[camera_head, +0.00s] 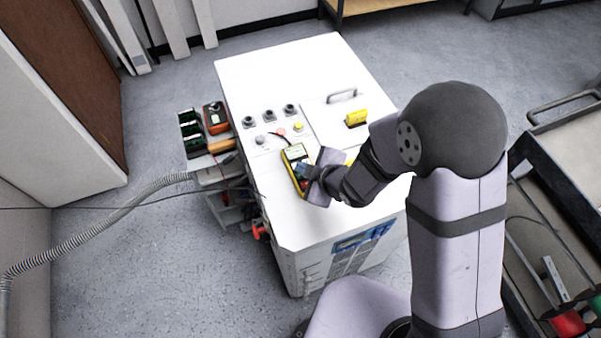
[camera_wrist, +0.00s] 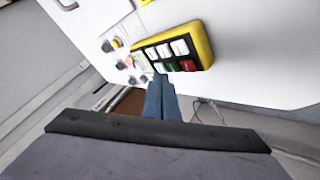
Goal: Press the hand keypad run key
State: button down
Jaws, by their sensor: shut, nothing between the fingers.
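The hand keypad (camera_head: 296,158) is a yellow-rimmed unit lying on the white cabinet top, partly hidden by my gripper in the head view. In the wrist view the keypad (camera_wrist: 207,48) shows a black face with several white keys, a green key (camera_wrist: 171,67) and a red key (camera_wrist: 188,65). My gripper (camera_wrist: 160,78) is shut and empty. Its blue fingertips are at the keypad's lower edge in the picture, close to the green key. I cannot tell whether they touch it. In the head view my gripper (camera_head: 303,172) is over the keypad's near part.
The white cabinet (camera_head: 285,75) carries several round terminals (camera_head: 269,116), a yellow block (camera_head: 356,118) and a handle (camera_head: 342,96). A side shelf (camera_head: 205,162) holds an orange meter (camera_head: 215,117). A grey hose (camera_head: 95,225) runs at left. A dark cart (camera_head: 560,175) stands at right.

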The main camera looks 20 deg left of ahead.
aim_at(303, 180)
jog(key=shift+f, duration=0.15)
dwell(0.6)
jog(key=shift+f+b, duration=0.3)
jog(key=shift+b, duration=0.2)
jog(key=shift+f+b, duration=0.35)
dwell(0.6)
jog(key=shift+r, duration=0.1)
jog(key=shift+r+p, duration=0.6)
jog(key=shift+r, duration=0.1)
dwell(0.3)
notch_tip(303, 180, up, 5)
jog(key=p, duration=0.4)
dwell(1.2)
